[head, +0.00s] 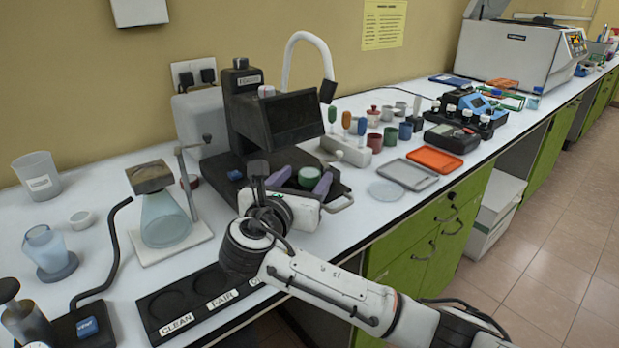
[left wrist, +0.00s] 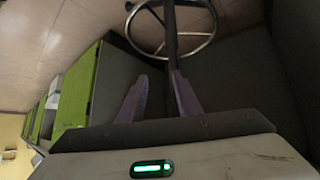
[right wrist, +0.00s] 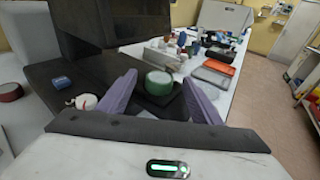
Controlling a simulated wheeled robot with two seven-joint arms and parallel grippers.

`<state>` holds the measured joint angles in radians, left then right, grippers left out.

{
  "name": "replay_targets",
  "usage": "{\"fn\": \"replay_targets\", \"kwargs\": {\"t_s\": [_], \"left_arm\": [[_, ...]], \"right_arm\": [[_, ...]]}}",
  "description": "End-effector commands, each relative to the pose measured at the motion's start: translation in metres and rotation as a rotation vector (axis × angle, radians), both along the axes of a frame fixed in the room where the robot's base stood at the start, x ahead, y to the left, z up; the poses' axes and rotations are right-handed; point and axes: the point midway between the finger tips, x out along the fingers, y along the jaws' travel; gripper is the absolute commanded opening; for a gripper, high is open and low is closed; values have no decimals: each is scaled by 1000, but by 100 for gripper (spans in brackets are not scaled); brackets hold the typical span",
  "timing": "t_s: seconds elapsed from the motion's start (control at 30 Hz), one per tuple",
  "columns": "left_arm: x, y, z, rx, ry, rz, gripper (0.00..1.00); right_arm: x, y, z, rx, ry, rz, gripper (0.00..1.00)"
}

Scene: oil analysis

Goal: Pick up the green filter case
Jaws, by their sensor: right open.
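A round green case with a pale top (head: 309,176) sits on the dark platform of the black instrument in the head view. It also shows in the right wrist view (right wrist: 159,82). My right gripper (head: 300,180) is open, its purple fingers apart on either side of the green case. In the right wrist view, the fingers (right wrist: 162,92) show gaps to the case, and nothing is gripped. My left gripper (left wrist: 160,85) is open and empty, over the floor area beside a green cabinet, and is outside the head view.
The black instrument's dark screen housing (head: 290,120) stands just behind the green case. A dark red round case (right wrist: 10,92) lies at the left in the right wrist view. Several colored cups, a grey tray (head: 408,174) and an orange tray (head: 435,159) lie to the right.

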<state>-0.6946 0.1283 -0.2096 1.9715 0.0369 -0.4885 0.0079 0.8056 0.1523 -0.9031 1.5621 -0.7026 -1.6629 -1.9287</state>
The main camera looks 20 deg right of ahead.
Motion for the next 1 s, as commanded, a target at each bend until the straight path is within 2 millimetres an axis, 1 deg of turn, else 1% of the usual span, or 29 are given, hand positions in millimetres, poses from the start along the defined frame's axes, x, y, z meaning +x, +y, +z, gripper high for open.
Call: {"fn": "replay_targets", "kwargs": {"t_s": [0.03, 0.13, 0.37, 0.4, 0.57, 0.6, 0.67, 0.87, 1.0], "left_arm": [[1, 0, 0, 0, -1, -1, 31], [4, 0, 1, 0, -6, -1, 31], [10, -1, 5, 0, -20, -1, 31], [10, -1, 5, -1, -19, -1, 31], [9, -1, 5, -1, -19, -1, 31], [9, -1, 5, -1, -19, -1, 31], [9, -1, 5, -1, -18, -1, 31], [6, -1, 4, -2, -13, 0, 31], [5, -1, 4, -1, -11, -1, 31]], "right_arm": [[5, -5, -2, -2, 1, -2, 59], [12, -10, -3, -1, -1, 0, 59], [14, -11, -3, 1, -1, 1, 59], [14, -11, -3, 0, 0, 1, 57], [14, -11, -3, 0, 0, 1, 30], [14, -11, -3, 0, 0, 1, 23], [14, -11, -3, 0, 0, 1, 15], [14, -10, -3, 0, 0, 2, 15], [14, -10, 1, 1, -1, 2, 15]]}}
